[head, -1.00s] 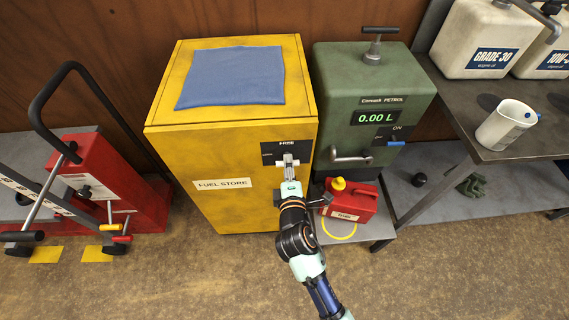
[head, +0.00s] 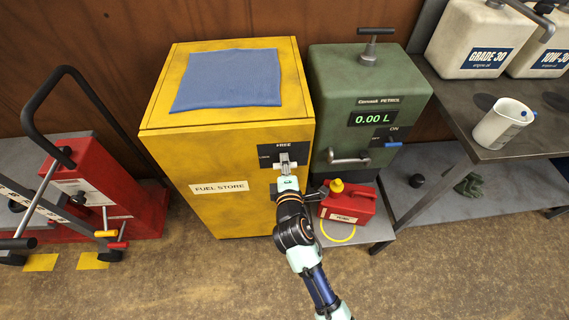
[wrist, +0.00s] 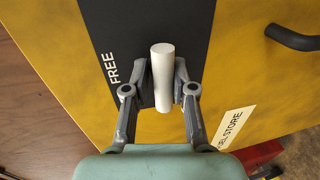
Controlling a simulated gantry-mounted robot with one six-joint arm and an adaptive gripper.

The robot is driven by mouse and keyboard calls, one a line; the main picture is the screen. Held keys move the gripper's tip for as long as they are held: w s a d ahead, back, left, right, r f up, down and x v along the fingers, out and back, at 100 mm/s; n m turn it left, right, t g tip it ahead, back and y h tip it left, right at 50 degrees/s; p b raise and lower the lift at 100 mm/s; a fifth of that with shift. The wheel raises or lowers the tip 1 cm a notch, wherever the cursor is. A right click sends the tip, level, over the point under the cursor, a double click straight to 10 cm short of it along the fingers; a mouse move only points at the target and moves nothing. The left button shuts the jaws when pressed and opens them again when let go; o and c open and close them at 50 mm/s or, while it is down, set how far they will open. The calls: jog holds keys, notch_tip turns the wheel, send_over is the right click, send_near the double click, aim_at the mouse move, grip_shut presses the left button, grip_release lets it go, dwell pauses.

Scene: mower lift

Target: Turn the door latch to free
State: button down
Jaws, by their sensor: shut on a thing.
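The door latch shows in the wrist view as a pale cylindrical grip (wrist: 162,80) in front of a black plate (wrist: 150,25). In the head view the latch plate (head: 296,150), marked FREE at its top, is on the front of the yellow fuel store cabinet (head: 240,211). My gripper (wrist: 163,82) has one finger on each side of the grip and is shut on it. In the head view my gripper (head: 287,163) covers much of the latch, so its exact angle to the FREE mark is hard to tell.
A dark bar handle (wrist: 292,38) is on the cabinet front near the latch. A red fuel can (head: 348,204) and the green petrol dispenser (head: 350,89) stand to the right. A red lift (head: 85,190) stands left. Floor in front is clear.

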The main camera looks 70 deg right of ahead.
jog(key=m+p, duration=0.1)
jog(key=m, duration=0.2)
jog(key=shift+s+r+t+p, duration=0.1)
jog(key=shift+t+p, duration=0.25)
jog(key=shift+t, duration=0.05)
jog(key=m+t, duration=0.1)
jog(key=m, duration=0.3)
jog(key=shift+y, duration=0.3)
jog(key=m, duration=0.1)
jog(key=m+t+b, duration=0.1)
jog(key=m, duration=0.3)
jog(key=shift+s+f+b, duration=0.1)
jog(key=shift+f+b, duration=0.2)
jog(key=shift+b, duration=0.1)
jog(key=shift+d+m+t+b, duration=0.1)
jog(key=shift+m+t+b, duration=0.5)
jog(key=shift+m+b, duration=0.85)
jog(key=shift+r+m, duration=0.1)
jog(key=shift+m, duration=0.35)
jog(key=c, duration=0.9)
grip_release()
jog(key=shift+c, duration=0.2)
